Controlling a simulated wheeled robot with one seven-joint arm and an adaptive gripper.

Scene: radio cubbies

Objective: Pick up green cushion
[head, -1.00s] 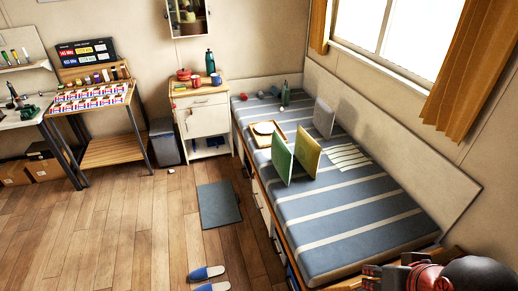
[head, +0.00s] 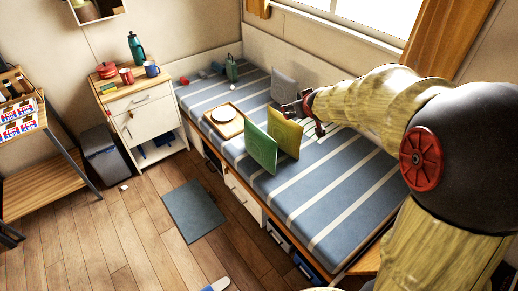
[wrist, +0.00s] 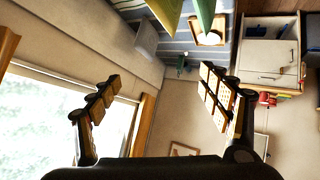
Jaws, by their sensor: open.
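The green cushion (head: 259,148) stands upright near the front edge of the bed, just left of a yellow cushion (head: 287,134). In the wrist view the green cushion (wrist: 206,14) shows only in part at the top edge, beside the yellow cushion (wrist: 166,10). My gripper (head: 303,117) is over the bed, by the upper right of the yellow cushion, with the yellow cushion between it and the green one in the picture. In the wrist view my gripper (wrist: 162,77) has its fingers wide apart with nothing between them.
A grey cushion (head: 285,88) stands behind, near the wall. A wooden tray (head: 217,130) with a white plate lies left of the green cushion. The striped bed (head: 335,205) is clear at the near right. A white cabinet (head: 145,125) stands at the bed's far end.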

